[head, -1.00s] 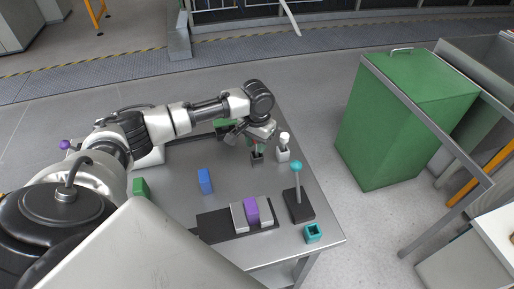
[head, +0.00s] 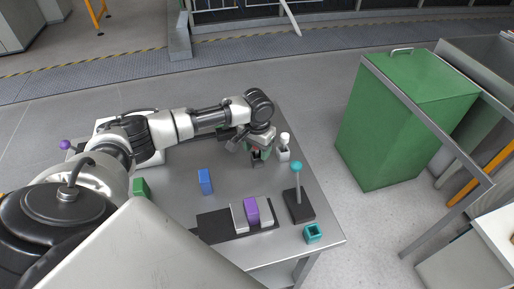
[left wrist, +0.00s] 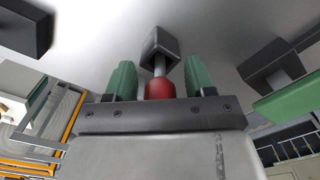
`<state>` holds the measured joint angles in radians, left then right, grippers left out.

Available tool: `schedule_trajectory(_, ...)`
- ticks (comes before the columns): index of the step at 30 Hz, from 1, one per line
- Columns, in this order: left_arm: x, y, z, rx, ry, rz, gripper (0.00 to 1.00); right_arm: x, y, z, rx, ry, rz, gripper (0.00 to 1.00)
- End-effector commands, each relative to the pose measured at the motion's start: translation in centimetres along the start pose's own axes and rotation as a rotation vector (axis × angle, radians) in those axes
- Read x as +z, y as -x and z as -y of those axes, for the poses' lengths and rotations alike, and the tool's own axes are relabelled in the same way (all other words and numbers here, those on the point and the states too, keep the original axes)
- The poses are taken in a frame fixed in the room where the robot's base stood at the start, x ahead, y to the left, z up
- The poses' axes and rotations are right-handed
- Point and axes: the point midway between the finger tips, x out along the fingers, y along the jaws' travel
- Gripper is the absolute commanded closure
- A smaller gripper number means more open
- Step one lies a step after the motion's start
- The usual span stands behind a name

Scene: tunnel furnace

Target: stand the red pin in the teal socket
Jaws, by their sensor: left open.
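The red pin (left wrist: 160,90) stands in a dark grey socket block (left wrist: 161,44) near the far right of the table. In the head view that block (head: 257,162) shows just below my left gripper (head: 258,150), which mostly hides the pin. My left gripper is open. In the left wrist view its two green fingers (left wrist: 161,78) stand on either side of the red pin's head, with a gap on each side. The teal socket (head: 313,233), a small square block with an open top, sits at the table's near right corner. My right gripper is not in view.
A teal ball on a post (head: 296,167) rises from a black base between the gripper and the teal socket. A white pin (head: 284,140) stands right beside the gripper. A purple block (head: 251,210) and a blue block (head: 204,181) are nearer.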

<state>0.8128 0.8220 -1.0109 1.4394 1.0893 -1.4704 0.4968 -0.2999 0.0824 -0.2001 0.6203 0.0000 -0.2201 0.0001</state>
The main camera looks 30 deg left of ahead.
Motion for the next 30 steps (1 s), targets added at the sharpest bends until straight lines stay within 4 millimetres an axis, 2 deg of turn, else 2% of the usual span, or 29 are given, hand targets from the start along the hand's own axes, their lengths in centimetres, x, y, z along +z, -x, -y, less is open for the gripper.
schedule_trajectory(5,-0.1,1.5,0.0,0.001,0.000,-0.004,0.46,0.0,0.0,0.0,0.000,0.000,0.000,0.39)
schedule_trajectory(18,-0.1,10.3,0.0,0.001,0.000,-0.003,0.46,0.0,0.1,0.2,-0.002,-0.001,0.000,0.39)
schedule_trajectory(24,-0.1,12.1,0.0,0.000,0.001,-0.001,0.46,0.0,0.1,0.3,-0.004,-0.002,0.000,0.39)
schedule_trajectory(30,0.0,12.3,0.0,0.000,0.001,0.000,0.46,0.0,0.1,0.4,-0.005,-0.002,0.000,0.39)
